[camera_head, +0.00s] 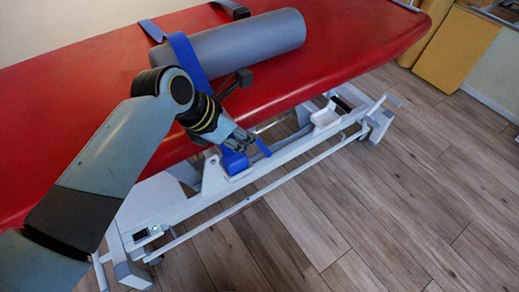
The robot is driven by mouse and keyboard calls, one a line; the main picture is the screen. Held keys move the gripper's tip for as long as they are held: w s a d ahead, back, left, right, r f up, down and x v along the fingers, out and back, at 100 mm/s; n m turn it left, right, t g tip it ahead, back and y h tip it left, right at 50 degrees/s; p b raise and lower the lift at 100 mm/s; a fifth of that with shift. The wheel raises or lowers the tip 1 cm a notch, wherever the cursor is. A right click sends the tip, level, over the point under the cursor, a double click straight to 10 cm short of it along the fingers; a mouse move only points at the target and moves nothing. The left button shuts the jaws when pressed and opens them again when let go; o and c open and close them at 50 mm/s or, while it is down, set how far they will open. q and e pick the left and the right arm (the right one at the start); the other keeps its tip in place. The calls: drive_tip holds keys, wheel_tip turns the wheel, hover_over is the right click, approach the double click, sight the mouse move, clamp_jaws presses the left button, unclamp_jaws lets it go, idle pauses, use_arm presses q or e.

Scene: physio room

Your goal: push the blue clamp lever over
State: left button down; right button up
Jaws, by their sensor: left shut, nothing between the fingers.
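A narrow blue piece (263,148), which looks like the clamp lever, shows just past my left fingertips, below the front edge of the red couch. A wider blue piece (235,163) hangs beside it in front of the white frame; it may be the strap's lower end. My left gripper (249,139) is shut and empty. It points down and right, with its tips close to both blue pieces; I cannot tell whether they touch. My left gripper and forearm hide part of this area. My right gripper is out of view.
The red couch top (100,85) carries a grey roll (245,45) with a blue strap (186,55) over it. A black fitting (243,78) sits near the couch edge. The white frame (275,163) runs below. Wooden floor (400,215) at right is clear.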

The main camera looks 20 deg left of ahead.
sight(265, 150)
use_arm(q)
drive_tip(key=b+x, duration=0.2)
drive_tip(key=x, duration=0.4)
drive_tip(key=shift+f, duration=0.2)
drive_tip(key=shift+w+d+f, duration=0.2)
drive_tip(key=shift+w+f, duration=0.1)
drive_tip(key=shift+f, duration=0.1)
